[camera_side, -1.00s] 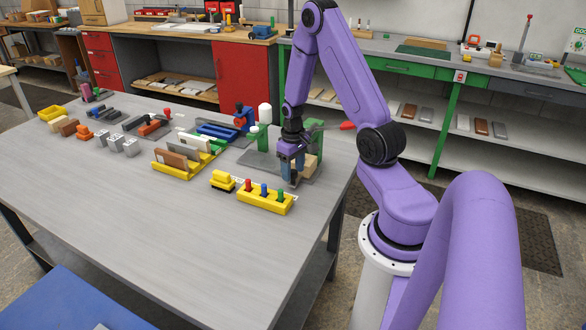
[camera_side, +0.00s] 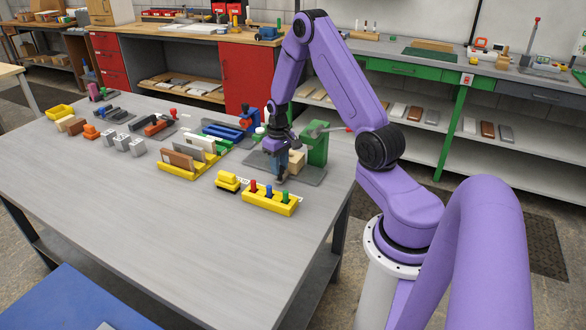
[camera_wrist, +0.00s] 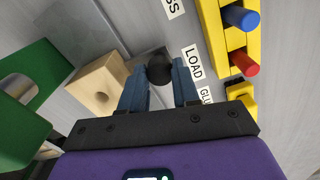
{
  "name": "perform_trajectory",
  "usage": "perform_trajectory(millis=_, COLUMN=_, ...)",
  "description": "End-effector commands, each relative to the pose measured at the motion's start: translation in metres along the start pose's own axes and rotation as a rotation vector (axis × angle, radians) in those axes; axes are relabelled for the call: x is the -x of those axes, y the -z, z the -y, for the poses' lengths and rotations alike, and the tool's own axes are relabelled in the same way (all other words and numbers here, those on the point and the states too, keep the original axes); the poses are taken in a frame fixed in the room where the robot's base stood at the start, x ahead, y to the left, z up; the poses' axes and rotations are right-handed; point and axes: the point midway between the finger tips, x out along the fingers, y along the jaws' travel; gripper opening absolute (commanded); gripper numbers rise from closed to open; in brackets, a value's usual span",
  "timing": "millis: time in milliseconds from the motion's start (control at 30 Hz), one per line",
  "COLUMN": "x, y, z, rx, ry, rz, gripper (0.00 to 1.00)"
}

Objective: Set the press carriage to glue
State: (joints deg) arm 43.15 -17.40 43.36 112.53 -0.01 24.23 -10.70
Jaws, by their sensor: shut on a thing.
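My gripper (camera_wrist: 160,92) has its blue fingers closed around a round black knob (camera_wrist: 160,66). The knob is beside the LOAD label (camera_wrist: 192,62). The GLUE label (camera_wrist: 205,94) is partly covered by a finger.
A yellow holder (camera_side: 270,203) with red, blue and green pegs stands close in front of my gripper. A small yellow piece (camera_side: 228,181) and a yellow rack (camera_side: 180,169) with upright boards lie to its left. The front of the table is clear.

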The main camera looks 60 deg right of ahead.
Motion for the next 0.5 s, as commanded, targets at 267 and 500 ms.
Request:
perform_trajectory(millis=267, x=0.000, y=0.062, z=0.018, rx=0.003, ry=-0.001, rz=-0.006, gripper=0.00)
perform_trajectory(millis=500, x=0.000, y=0.100, z=0.028, rx=0.003, ry=0.000, rz=-0.005, gripper=0.00)
